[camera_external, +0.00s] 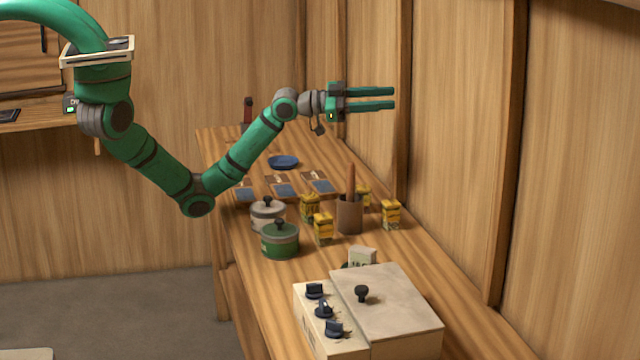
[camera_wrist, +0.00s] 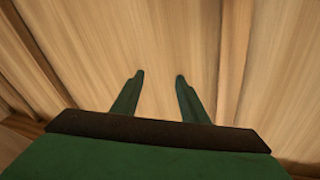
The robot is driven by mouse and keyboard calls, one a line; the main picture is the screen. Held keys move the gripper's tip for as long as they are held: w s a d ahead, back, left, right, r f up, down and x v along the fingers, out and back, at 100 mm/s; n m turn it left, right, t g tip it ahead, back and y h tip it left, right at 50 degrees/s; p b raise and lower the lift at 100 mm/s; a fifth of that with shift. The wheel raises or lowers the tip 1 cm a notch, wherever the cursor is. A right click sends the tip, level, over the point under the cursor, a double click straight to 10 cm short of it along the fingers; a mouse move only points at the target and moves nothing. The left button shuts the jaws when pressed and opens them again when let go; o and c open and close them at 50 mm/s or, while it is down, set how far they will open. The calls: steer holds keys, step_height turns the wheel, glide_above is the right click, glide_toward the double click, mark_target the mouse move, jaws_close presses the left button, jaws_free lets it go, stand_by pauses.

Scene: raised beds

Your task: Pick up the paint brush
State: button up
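A slim reddish-brown handle (camera_external: 351,183) stands upright in a brown cup (camera_external: 349,216) on the wooden bench. It looks like the paint brush, but its lower end is hidden inside the cup, so I cannot be sure. My gripper (camera_external: 393,98) is raised well above the bench, above and slightly right of the handle in the outside view, and points right toward the plank wall. Its two green fingers are apart with nothing between them. In the wrist view my gripper (camera_wrist: 160,76) is also open and empty, with only wooden boards beyond.
Yellow boxes (camera_external: 390,214) stand close around the cup. A green lidded pot (camera_external: 280,241) and a grey pot (camera_external: 268,214) are to its left. A pale box with knobs (camera_external: 395,295) fills the near end. A blue dish (camera_external: 283,161) and flat packets (camera_external: 284,189) lie farther back.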

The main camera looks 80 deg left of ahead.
steer(key=s+a+f+n+g+y, duration=0.2)
steer(key=s+a+f+n, duration=0.1)
steer(key=a+f, duration=0.5)
steer(key=m+g+h, duration=0.2)
steer(key=g+h, duration=0.1)
steer(key=g, duration=0.2)
glide_toward(348, 175)
steer(key=w+f, duration=0.3)
steer(key=w, duration=0.1)
steer(key=x, duration=0.5)
steer(key=shift+w+d+r, duration=0.15)
steer(key=shift+d, duration=0.35)
steer(key=shift+d+x, duration=0.25)
steer(key=shift+x, duration=2.2)
jaws_close()
